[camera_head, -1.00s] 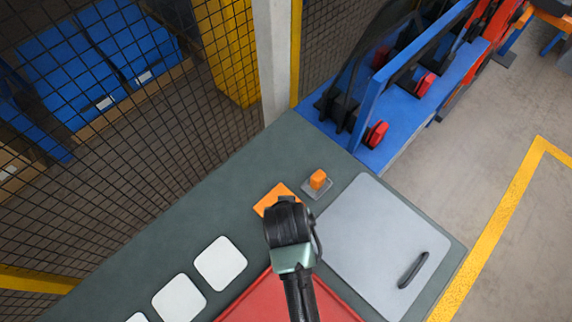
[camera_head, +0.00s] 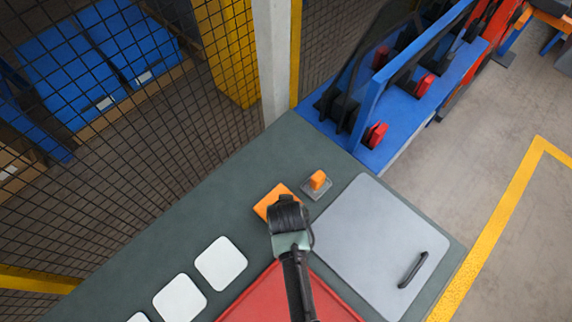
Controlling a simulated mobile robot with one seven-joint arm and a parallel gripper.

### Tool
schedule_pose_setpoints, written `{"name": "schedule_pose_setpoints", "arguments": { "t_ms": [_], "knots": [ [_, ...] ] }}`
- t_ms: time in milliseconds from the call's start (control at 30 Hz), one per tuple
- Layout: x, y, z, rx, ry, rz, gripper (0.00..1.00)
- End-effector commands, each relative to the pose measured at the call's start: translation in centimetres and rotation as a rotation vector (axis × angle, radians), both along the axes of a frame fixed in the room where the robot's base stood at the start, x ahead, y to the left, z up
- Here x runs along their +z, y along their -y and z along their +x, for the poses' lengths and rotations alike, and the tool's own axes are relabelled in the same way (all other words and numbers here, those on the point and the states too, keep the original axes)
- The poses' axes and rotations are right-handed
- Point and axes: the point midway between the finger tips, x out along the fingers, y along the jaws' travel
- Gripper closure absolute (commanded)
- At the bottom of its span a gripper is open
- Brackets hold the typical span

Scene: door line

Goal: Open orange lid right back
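An orange square lid (camera_head: 268,200) lies on the dark green table top, partly hidden behind my gripper. A small orange block (camera_head: 318,180) stands on a grey square base just right of it. My gripper (camera_head: 288,212) is over the near edge of the orange square lid, seen from above and behind. Its fingers are hidden under the black wrist, so I cannot tell whether they are open or shut, or whether they touch the lid.
A grey panel with a black handle (camera_head: 412,270) lies to the right. A red mat (camera_head: 262,297) lies below my arm. White square tiles (camera_head: 220,264) lie at the left. A wire fence (camera_head: 150,130) and a blue rack (camera_head: 385,130) stand behind the table.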

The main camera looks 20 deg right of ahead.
Motion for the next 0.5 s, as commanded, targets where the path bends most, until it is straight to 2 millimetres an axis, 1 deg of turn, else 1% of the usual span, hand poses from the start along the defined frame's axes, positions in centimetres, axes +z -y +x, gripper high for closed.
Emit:
{"name": "schedule_pose_setpoints", "arguments": {
  "t_ms": [33, 167, 200, 267, 300, 367, 400, 500],
  "knots": [
    [0.01, 0.0, 0.0, 0.0, 0.0, 0.0, 0.38],
    [0.01, -0.02, -0.01, 0.0, 0.0, 0.0, 0.62],
    [0.01, -0.02, -0.01, 0.0, 0.0, 0.0, 0.69],
    [0.01, -0.02, -0.01, 0.0, 0.0, 0.0, 0.8],
    [0.01, -0.02, -0.01, 0.0, 0.0, 0.0, 0.87],
    [0.02, -0.02, -0.01, 0.0, 0.0, 0.0, 0.98],
    [0.02, -0.02, -0.02, 0.0, 0.0, 0.0, 1.0],
    [0.02, -0.02, -0.02, 0.0, 0.0, 0.0, 1.0]
  ]
}}
